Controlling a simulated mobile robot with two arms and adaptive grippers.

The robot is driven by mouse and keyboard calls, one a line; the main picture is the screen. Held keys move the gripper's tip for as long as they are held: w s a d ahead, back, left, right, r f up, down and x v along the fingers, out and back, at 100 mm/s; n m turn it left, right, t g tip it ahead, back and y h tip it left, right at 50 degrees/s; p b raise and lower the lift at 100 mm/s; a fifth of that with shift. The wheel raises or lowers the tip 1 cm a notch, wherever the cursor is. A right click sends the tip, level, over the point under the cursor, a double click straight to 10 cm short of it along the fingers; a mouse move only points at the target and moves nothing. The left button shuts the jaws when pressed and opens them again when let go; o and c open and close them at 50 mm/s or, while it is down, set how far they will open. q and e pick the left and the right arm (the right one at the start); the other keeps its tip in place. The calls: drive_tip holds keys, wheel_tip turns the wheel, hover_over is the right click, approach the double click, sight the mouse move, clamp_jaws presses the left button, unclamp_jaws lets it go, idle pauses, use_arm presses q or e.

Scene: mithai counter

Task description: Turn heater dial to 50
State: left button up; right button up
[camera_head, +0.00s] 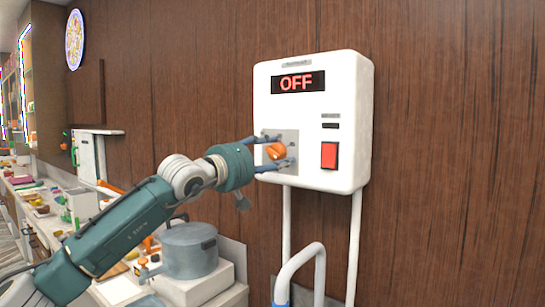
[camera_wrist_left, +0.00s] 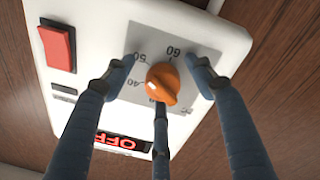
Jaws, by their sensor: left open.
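The heater is a white wall box (camera_head: 345,120) with a display (camera_head: 298,83) reading OFF in red. Its orange dial (camera_head: 277,151) sits on a grey plate at lower left. A red switch (camera_head: 329,155) is at lower right. My left gripper (camera_head: 277,150) is at the dial, fingers open around it. In the left wrist view, the orange dial (camera_wrist_left: 163,82) shows between the spread fingers of my left gripper (camera_wrist_left: 160,85). Marks 40, 50 and 60 show around it. One finger overlaps the dial's lower edge; I cannot tell whether it touches. My right gripper is out of view.
White pipes (camera_head: 354,245) run down from the box. A grey pot (camera_head: 190,250) stands on a white block below my left arm. A cluttered counter (camera_head: 60,205) runs along the left. The wooden wall right of the box is bare.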

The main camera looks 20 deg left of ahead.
use_arm(q)
drive_tip(key=shift+a+r, duration=0.1)
drive_tip(key=shift+r, duration=0.05)
drive_tip(key=shift+s+a, duration=0.15)
drive_tip(key=shift+s, duration=0.1)
drive_tip(key=v, duration=1.1)
drive_tip(key=shift+s+f, duration=0.2)
drive_tip(key=shift+f, duration=0.1)
